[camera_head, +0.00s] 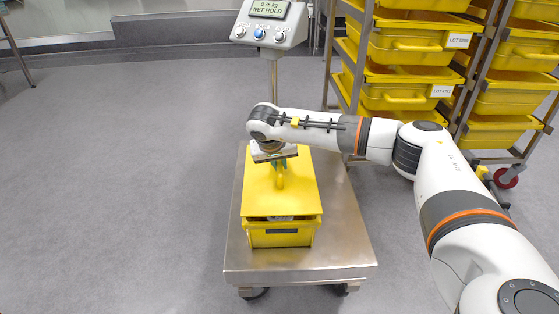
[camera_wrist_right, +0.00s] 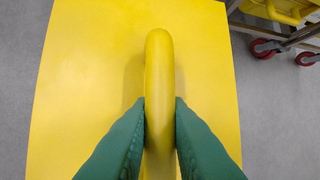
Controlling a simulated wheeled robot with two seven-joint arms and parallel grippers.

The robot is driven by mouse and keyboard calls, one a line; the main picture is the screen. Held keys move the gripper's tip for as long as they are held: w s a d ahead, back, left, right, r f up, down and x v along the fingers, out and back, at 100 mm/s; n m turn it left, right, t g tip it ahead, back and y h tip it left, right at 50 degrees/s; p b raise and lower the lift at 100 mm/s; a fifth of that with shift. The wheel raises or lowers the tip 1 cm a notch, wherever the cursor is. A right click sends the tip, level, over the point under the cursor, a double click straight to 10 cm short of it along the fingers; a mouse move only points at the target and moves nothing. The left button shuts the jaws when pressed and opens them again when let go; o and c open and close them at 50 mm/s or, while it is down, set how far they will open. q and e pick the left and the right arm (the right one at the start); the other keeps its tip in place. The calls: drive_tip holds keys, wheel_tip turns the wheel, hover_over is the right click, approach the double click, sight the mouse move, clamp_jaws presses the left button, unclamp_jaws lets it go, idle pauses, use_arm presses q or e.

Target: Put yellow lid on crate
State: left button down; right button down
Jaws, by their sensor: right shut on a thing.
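The yellow lid (camera_head: 302,190) lies over the top of the yellow crate (camera_head: 280,238) on the steel scale platform. A gap shows between lid and crate at the front, with something pale inside. I cannot tell whether the lid touches the crate elsewhere. My right gripper (camera_head: 281,165) is over the lid, shut on its upright handle (camera_head: 280,182). In the right wrist view the green fingers (camera_wrist_right: 160,135) press on both sides of the handle (camera_wrist_right: 159,75), above the flat lid (camera_wrist_right: 85,75). My left gripper is not in view.
The scale platform (camera_head: 345,230) has bare steel around the crate. A scale display (camera_head: 270,22) stands on a post behind it. Racks of yellow crates (camera_head: 405,45) stand at the back right. The grey floor at left is clear.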

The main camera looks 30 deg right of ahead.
idle(0.4)
drive_tip(key=shift+f, duration=0.6)
drive_tip(key=shift+f, duration=0.8)
drive_tip(key=c, duration=1.3)
unclamp_jaws()
